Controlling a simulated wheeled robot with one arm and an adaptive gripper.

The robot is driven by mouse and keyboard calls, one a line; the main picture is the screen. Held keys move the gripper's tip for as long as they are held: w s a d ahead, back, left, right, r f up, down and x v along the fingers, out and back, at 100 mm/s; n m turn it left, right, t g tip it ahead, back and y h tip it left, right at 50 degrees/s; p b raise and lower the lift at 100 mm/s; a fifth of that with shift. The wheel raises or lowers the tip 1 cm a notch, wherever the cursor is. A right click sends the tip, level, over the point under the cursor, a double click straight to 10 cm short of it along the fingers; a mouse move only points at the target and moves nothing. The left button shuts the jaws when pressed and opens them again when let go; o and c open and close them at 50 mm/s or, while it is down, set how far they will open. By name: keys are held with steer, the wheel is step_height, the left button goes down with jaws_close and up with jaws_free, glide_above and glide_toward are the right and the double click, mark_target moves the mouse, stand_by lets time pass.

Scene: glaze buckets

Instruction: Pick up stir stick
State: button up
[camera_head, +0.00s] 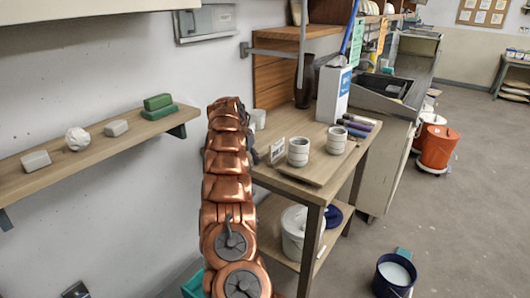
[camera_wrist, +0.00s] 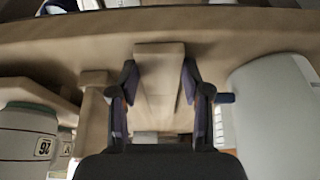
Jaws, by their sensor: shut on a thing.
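My gripper (camera_wrist: 160,85) shows in the wrist view with its two dark fingers closed in on the sides of a flat, pale wooden piece, which looks like the stir stick (camera_wrist: 158,62). The stick lies between the fingers, and its lower part runs down behind the dark gripper body. In the head view my copper-coloured arm covers the place where the gripper is, so neither the gripper nor the stick shows there.
A table (camera_head: 313,186) carries two ringed white cups (camera_head: 298,152) and a white box (camera_head: 333,95). A white bucket (camera_head: 294,232) stands on its lower shelf. A dark blue bucket (camera_head: 394,275) of pale liquid stands on the floor. A wall shelf (camera_head: 80,146) is at left.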

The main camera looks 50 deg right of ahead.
jaws_close()
steer(key=shift+r, duration=0.15)
steer(key=shift+r, duration=2.5)
step_height(320, 180, up, 13)
steer(key=p, duration=1.1)
steer(key=shift+f, duration=0.15)
